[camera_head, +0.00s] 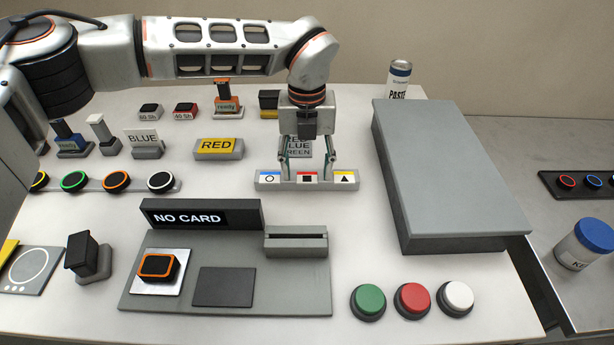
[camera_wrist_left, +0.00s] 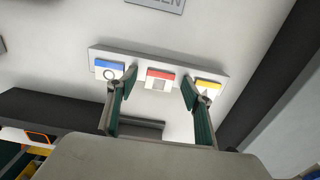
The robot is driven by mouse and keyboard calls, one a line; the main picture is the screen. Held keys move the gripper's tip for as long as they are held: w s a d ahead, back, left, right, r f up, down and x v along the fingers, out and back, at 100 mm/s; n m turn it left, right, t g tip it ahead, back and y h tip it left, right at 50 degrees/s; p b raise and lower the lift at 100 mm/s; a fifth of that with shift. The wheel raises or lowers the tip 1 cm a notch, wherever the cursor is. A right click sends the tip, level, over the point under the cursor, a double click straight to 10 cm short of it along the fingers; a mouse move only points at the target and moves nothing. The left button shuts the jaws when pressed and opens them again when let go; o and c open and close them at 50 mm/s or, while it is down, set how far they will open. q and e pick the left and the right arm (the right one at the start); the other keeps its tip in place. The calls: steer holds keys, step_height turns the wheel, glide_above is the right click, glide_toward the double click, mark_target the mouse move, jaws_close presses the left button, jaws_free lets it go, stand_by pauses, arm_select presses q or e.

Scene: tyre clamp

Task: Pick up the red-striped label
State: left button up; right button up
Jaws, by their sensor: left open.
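The red-striped label (camera_head: 307,177) sits in the middle of a pale holder (camera_head: 283,186), between a blue-striped label (camera_head: 269,177) with a circle and a yellow-striped label (camera_head: 345,177) with a triangle. It carries a dark square in the head view. In the left wrist view the red-striped label (camera_wrist_left: 160,79) lies between the fingers. My left gripper (camera_head: 308,170) points down over the holder, open, its fingers on either side of the red-striped label. The left wrist view shows its fingertips (camera_wrist_left: 159,86) overlapping the neighbouring labels' edges. Contact cannot be told. My right gripper is not in view.
A large grey box (camera_head: 445,170) stands right of the holder. A slotted grey block (camera_head: 296,242) and the NO CARD display (camera_head: 200,216) stand in front. A sign (camera_head: 298,146) is behind the gripper. Red (camera_head: 412,300), green and white buttons are at front right.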

mark_target(307, 176)
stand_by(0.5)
arm_select(q)
steer(key=shift+s+f, duration=0.1)
steer(key=shift+f, duration=0.05)
steer(key=c, duration=0.8)
step_height(307, 176, up, 20)
steer(key=shift+r+p, duration=0.25)
steer(key=shift+p, duration=0.05)
